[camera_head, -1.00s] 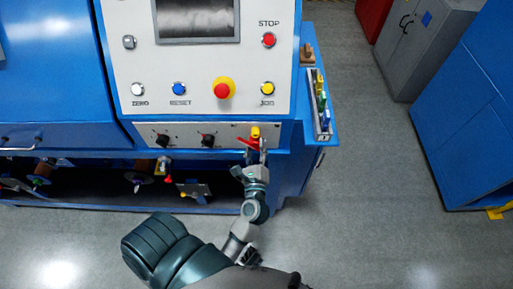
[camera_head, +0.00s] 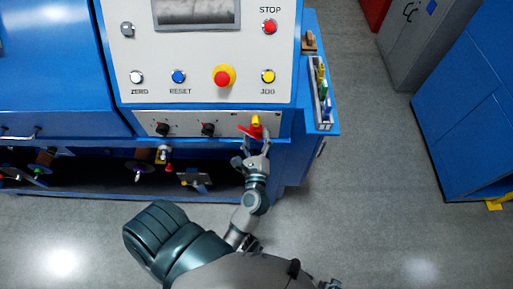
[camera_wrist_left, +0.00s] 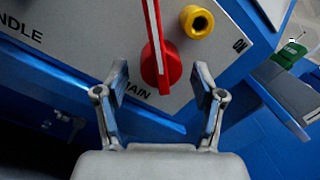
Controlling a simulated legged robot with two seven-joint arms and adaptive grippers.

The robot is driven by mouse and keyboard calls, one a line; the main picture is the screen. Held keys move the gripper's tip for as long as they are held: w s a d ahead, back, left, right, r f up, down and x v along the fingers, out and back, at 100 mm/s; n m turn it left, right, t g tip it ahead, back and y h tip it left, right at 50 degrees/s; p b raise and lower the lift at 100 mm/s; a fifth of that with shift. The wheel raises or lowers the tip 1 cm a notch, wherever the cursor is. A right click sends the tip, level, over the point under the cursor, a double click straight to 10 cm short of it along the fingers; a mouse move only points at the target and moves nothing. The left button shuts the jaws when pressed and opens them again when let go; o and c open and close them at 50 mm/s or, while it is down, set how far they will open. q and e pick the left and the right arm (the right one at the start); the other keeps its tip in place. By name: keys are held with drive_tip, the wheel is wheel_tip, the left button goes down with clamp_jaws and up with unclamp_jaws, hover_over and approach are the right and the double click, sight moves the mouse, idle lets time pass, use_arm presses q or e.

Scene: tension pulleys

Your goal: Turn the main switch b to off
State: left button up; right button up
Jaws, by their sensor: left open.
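The main switch is a red rotary handle with a white line (camera_wrist_left: 155,60), on the white panel between the printed MAIN and ON in the left wrist view. Its handle points up the picture, slightly left, away from the ON mark. A yellow round part (camera_wrist_left: 197,22) sits beside it. In the head view the red switch (camera_head: 246,131) is at the right end of the lower panel. My left gripper (camera_head: 252,153) is open just in front of and below it. In the left wrist view its two fingers (camera_wrist_left: 161,85) stand apart, either side of the red knob's lower end, apparently not touching it. My right gripper is not seen.
Two black knobs (camera_head: 208,129) sit left of the switch. A red mushroom button (camera_head: 222,78) and small buttons are above. A blue side shelf with a tool holder (camera_head: 321,95) stands right of the panel. A dark open bay (camera_head: 100,180) lies below.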

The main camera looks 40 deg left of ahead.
use_arm(q)
drive_tip(key=v, duration=1.1)
drive_tip(key=shift+d+f, duration=0.1)
drive_tip(key=shift+d, duration=0.1)
